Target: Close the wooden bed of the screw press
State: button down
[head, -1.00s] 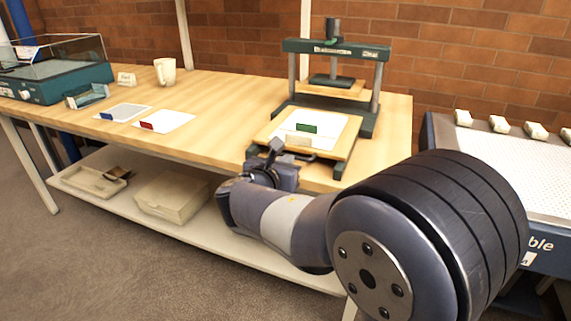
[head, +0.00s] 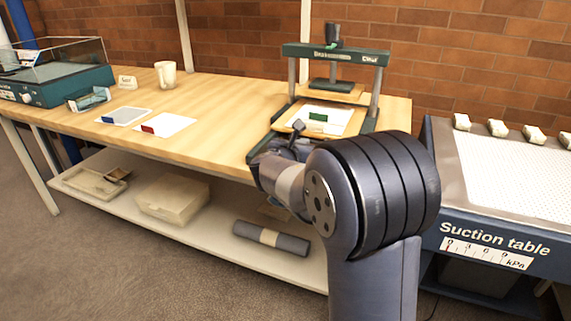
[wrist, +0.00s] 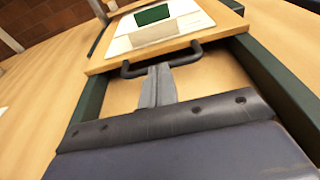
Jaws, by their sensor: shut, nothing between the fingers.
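The screw press (head: 336,52) is dark green with two grey posts and stands on the wooden table. Its wooden bed (head: 351,128) is partly under the press, with its front part sticking out toward me. A white sheet with a green-marked item lies on the bed. In the wrist view the bed's front edge (wrist: 110,64) carries a dark bar handle (wrist: 196,55). My gripper (wrist: 158,72) is shut and empty, its fingertips at the handle's middle; I cannot tell if they touch. In the head view my gripper (head: 297,127) is at the bed's front.
Two sheets with blue and red labels (head: 170,125), a mug (head: 165,75) and a clear-lidded device (head: 60,80) are on the table's left. The suction table (head: 500,240) stands close on the right. The shelf below holds boxes and a dark roll (head: 270,238).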

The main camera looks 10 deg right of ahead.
aim_at(312, 131)
jog(key=x, duration=0.3)
jog(key=r+p+x, duration=0.1)
jog(key=x, duration=0.1)
jog(key=shift+w+d, duration=0.25)
jog(key=shift+w, duration=0.05)
jog(key=shift+r, duration=0.25)
